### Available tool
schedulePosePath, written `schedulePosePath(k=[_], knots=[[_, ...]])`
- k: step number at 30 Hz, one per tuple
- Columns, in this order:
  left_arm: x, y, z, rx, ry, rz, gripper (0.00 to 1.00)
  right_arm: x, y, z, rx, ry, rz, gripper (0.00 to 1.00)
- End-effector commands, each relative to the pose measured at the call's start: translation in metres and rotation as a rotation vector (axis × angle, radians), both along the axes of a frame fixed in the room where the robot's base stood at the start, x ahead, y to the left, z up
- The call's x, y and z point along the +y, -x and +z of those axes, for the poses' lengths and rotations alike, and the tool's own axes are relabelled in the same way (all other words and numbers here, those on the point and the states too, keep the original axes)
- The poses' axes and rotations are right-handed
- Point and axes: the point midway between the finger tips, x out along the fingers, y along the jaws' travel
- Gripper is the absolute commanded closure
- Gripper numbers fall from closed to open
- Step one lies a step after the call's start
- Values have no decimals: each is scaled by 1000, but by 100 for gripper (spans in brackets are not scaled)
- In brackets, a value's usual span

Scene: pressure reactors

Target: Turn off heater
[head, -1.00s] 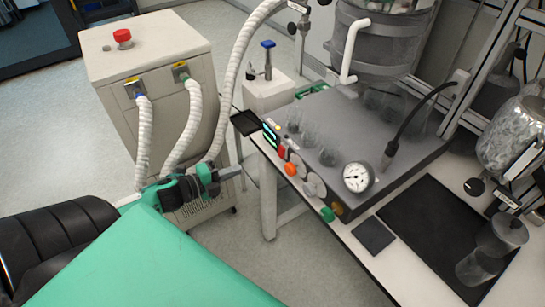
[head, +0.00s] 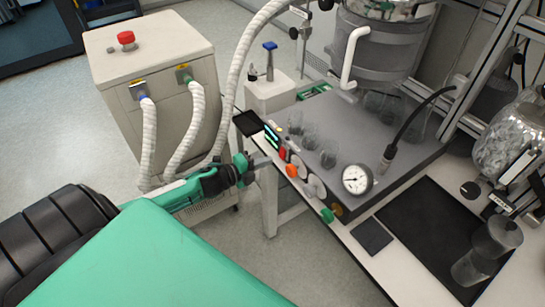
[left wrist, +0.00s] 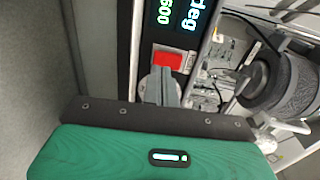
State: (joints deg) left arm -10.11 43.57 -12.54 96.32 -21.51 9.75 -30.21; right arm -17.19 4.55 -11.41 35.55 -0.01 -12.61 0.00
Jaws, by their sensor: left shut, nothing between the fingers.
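The heater's control panel is on the front face of the grey unit (head: 420,150) on the bench. Its lit display (head: 271,136) has green and cyan digits; in the left wrist view the display (left wrist: 180,20) shows "600" and "deg". A red switch (left wrist: 168,61) sits just below the display; it also shows in the head view (head: 282,153). My left gripper (head: 264,162) is shut and empty, pointing at the panel just left of the red switch. In the left wrist view its fingertips (left wrist: 161,76) are just below the switch; I cannot tell whether they touch it. My right gripper is not in view.
An orange knob (head: 291,170), a green knob (head: 327,215) and a pressure gauge (head: 357,179) are along the panel. Glass flasks (head: 328,155) stand on the unit. A white cabinet (head: 150,60) with hoses stands left. Open floor lies in front of the bench.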

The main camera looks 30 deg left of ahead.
Motion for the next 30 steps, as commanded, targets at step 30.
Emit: schedulePosePath(k=[30], knots=[[-15,-33,-13,-42,21,-1,100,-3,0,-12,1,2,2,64]])
